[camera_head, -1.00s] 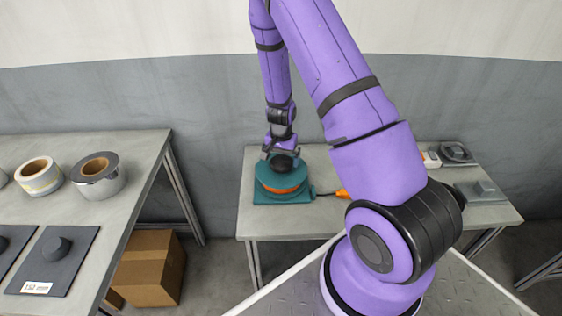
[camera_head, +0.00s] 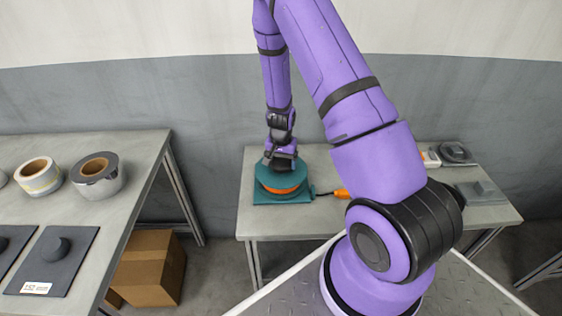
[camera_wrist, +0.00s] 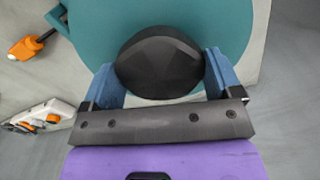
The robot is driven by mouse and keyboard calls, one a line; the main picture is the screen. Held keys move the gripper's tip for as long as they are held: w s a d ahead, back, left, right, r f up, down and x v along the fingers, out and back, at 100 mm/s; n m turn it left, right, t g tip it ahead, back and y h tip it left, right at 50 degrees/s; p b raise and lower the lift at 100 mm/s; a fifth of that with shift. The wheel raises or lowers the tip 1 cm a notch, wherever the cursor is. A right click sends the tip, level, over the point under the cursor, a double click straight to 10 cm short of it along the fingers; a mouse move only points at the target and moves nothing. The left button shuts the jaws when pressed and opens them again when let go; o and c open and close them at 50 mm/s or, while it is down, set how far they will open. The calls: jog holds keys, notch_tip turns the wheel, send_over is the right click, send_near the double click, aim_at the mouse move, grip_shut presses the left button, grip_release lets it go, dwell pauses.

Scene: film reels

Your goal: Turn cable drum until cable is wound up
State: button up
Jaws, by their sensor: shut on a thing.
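The cable drum (camera_head: 264,181) is teal with orange cable wound between its flanges. It sits on a teal base (camera_head: 298,200) at the left of the far table. In the wrist view its teal top (camera_wrist: 225,25) fills the upper middle, with a black knob (camera_wrist: 160,62) on it. My gripper (camera_head: 281,158) is above the drum, and its blue fingers (camera_wrist: 163,75) are shut on the knob from both sides. A dark cable leads right from the base to an orange connector (camera_head: 342,194), also in the wrist view (camera_wrist: 25,47). My arm hides the table beyond it.
A white and orange item (camera_head: 431,159), a dark coil (camera_head: 457,153) and a grey block (camera_head: 484,189) lie at the far table's right. The left table (camera_head: 140,165) holds tape rolls (camera_head: 97,176) and dark plates (camera_head: 60,270). A cardboard box (camera_head: 150,268) stands below.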

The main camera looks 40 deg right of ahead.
jog(key=n, duration=0.3)
jog(key=shift+n, duration=0.4)
jog(key=o, duration=1.1)
notch_tip(320, 180, up, 11)
